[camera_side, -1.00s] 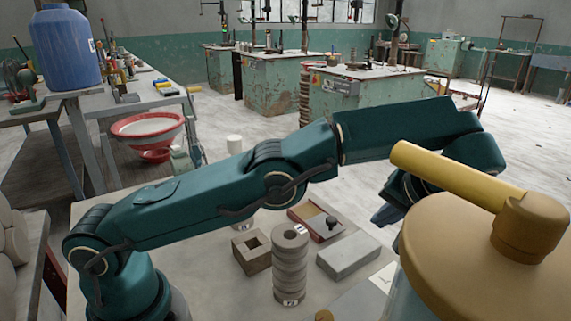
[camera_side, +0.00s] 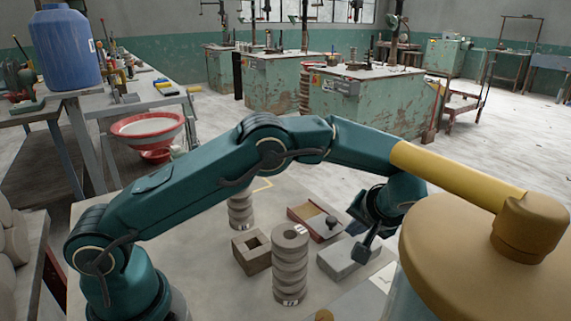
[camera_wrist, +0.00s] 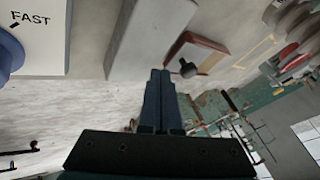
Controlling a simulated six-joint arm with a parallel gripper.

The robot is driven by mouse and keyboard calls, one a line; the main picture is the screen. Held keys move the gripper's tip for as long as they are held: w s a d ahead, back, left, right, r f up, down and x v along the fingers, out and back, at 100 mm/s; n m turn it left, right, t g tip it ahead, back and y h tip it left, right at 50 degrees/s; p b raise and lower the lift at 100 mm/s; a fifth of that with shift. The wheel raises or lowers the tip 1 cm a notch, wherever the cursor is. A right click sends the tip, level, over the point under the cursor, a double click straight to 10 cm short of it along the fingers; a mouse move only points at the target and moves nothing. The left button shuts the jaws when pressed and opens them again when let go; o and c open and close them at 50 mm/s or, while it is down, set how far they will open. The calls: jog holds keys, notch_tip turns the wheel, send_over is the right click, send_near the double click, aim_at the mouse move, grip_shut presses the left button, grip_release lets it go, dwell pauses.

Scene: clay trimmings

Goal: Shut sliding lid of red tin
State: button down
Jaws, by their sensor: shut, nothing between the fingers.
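The red tin (camera_side: 301,227) lies on the table, a shallow tray with a grey-brown lid (camera_side: 311,212) bearing a dark round knob (camera_side: 331,222). A tan strip shows on the tin, but I cannot tell exactly how far the lid is open. In the wrist view the tin (camera_wrist: 182,42) and its knob (camera_wrist: 188,68) are just right of the fingertips. My gripper (camera_side: 366,252) is shut and empty, pointing down at the grey block, to the right of the tin. Its closed fingers also show in the wrist view (camera_wrist: 160,74). I see no contact with the knob.
A long grey block (camera_side: 335,262) lies close to the tin. A square hollow block (camera_side: 251,259) and stacked rings (camera_side: 290,268) stand left of it, with another ring stack (camera_side: 240,208) behind. A large tan-lidded container (camera_side: 450,250) with a yellow handle fills the right foreground.

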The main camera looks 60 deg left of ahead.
aim_at(321, 222)
jog(key=shift+s+a, duration=0.15)
jog(key=shift+a, duration=0.4)
jog(key=shift+s+a, duration=0.15)
jog(key=shift+a, duration=0.35)
jog(key=a, duration=0.7)
jog(key=shift+a, duration=0.15)
